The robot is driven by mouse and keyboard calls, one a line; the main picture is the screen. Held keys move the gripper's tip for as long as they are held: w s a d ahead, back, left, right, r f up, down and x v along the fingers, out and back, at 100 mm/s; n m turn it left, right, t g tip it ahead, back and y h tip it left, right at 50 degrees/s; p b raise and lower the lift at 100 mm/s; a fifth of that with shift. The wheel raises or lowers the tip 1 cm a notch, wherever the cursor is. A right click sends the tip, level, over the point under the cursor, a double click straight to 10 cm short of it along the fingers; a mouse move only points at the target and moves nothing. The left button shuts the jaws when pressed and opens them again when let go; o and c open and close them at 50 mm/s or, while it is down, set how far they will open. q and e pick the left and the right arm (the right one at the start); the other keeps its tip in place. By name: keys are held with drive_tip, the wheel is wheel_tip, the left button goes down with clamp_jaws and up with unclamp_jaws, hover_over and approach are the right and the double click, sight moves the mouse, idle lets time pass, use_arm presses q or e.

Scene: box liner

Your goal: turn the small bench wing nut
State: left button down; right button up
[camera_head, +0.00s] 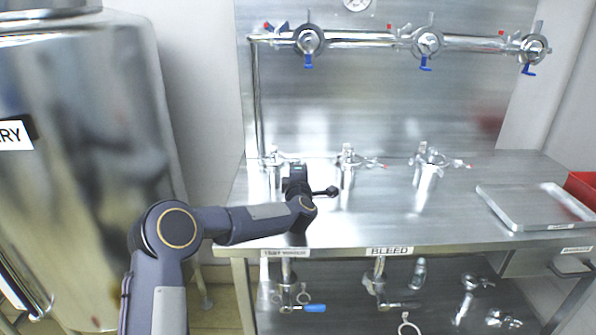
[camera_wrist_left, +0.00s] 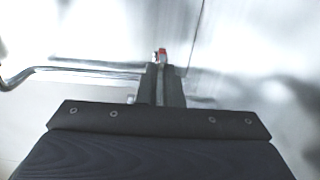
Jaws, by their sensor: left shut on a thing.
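Three steel fittings stand on the bench top. The leftmost and smallest fitting (camera_head: 273,172) is at the bench's left end, partly hidden by my left gripper (camera_head: 296,172). My left gripper is at this fitting's right side, shut. In the left wrist view, the dark fingers of my left gripper (camera_wrist_left: 160,70) are together with a small red-tipped metal piece (camera_wrist_left: 163,54) at their tips. I take this piece to be the small bench wing nut; its body and contact are mostly hidden. My right gripper is not in view.
The middle fitting (camera_head: 347,168) and right fitting (camera_head: 428,168) have red-tipped levers pointing right. A pipe with blue-handled valves (camera_head: 425,42) runs above. A tray (camera_head: 535,205) lies at right. A large steel tank (camera_head: 80,160) stands at left. The front bench top is clear.

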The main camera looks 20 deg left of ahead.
use_arm(q)
drive_tip(key=c, duration=1.6)
unclamp_jaws()
drive_tip(key=shift+s+d, duration=0.1)
drive_tip(key=b+v, duration=0.1)
drive_tip(key=v, duration=0.6)
drive_tip(key=shift+s+d, duration=0.1)
drive_tip(key=shift+s, duration=0.2)
